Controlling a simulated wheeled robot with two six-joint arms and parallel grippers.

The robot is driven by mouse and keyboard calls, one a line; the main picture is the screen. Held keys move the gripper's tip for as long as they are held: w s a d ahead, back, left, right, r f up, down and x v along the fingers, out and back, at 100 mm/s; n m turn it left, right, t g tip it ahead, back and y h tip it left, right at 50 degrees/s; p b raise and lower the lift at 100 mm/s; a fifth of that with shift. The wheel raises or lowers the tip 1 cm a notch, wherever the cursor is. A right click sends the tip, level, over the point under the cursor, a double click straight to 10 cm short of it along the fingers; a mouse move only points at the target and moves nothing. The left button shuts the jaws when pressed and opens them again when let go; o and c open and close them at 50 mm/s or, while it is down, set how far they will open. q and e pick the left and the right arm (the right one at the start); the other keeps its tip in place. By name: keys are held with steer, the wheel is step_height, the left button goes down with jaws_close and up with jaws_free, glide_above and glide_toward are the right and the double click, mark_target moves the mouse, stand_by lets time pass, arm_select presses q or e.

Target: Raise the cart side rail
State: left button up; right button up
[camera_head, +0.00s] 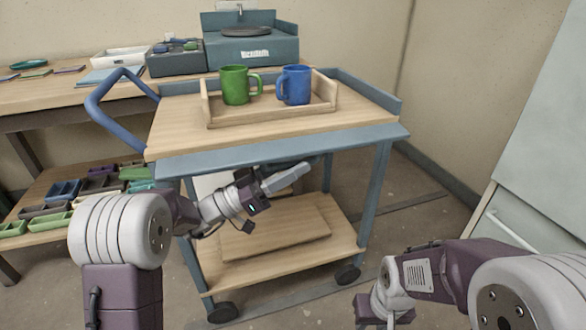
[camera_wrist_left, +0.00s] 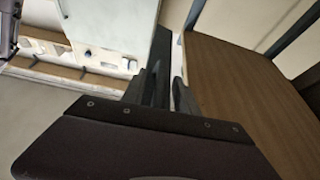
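The cart (camera_head: 350,120) has a wooden top and a blue-grey frame. Its front side rail (camera_head: 285,148) is a blue-grey strip hanging down along the near edge of the top. Raised rails show along the back and right edges. My left gripper (camera_head: 286,179) is below this strip, pointing right, with its light fingers close together. In the left wrist view the fingers (camera_wrist_left: 168,85) look nearly together with nothing visible between them. Whether they touch the rail is unclear. My right gripper (camera_head: 384,318) is partly cut off at the bottom, apart from the cart.
A wooden tray (camera_head: 270,119) on the cart top holds a green mug (camera_head: 235,85) and a blue mug (camera_head: 295,84). A blue handle (camera_head: 103,108) curves out at left. A shelved workbench (camera_head: 40,95) stands left; a pale cabinet (camera_head: 545,150) stands right.

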arm_select(q)
jaws_close()
